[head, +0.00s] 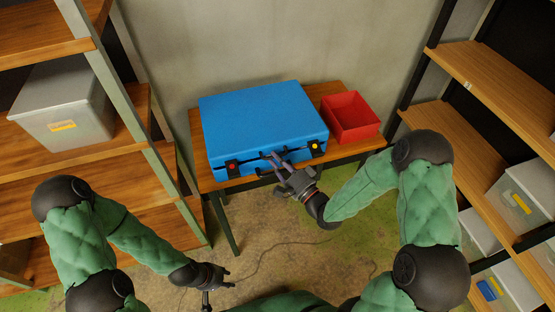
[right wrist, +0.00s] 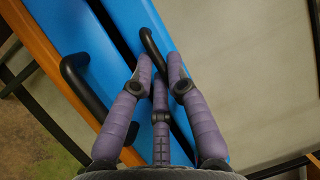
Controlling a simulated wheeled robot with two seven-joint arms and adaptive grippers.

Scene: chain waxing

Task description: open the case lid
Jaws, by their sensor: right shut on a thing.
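The blue case (head: 262,118) lies on a wooden table, with its lid looking down in the head view. The right wrist view shows a dark seam between the lid (right wrist: 180,50) and the case body (right wrist: 90,65). Two black latches, one with a red button (head: 233,167) and one with a yellow button (head: 315,146), sit on its front. My right gripper (head: 277,162) is at the front middle, its fingers (right wrist: 160,85) shut on the black lid handle (right wrist: 150,43). A second black handle (right wrist: 78,80) is on the body. My left gripper (head: 220,287) is open and empty, low and away from the case.
A red open bin (head: 350,116) stands right of the case on the table (head: 200,183). Shelves with grey boxes (head: 62,108) flank both sides, and a wall is close behind. The floor in front of the table is mostly clear, with a thin cable on it.

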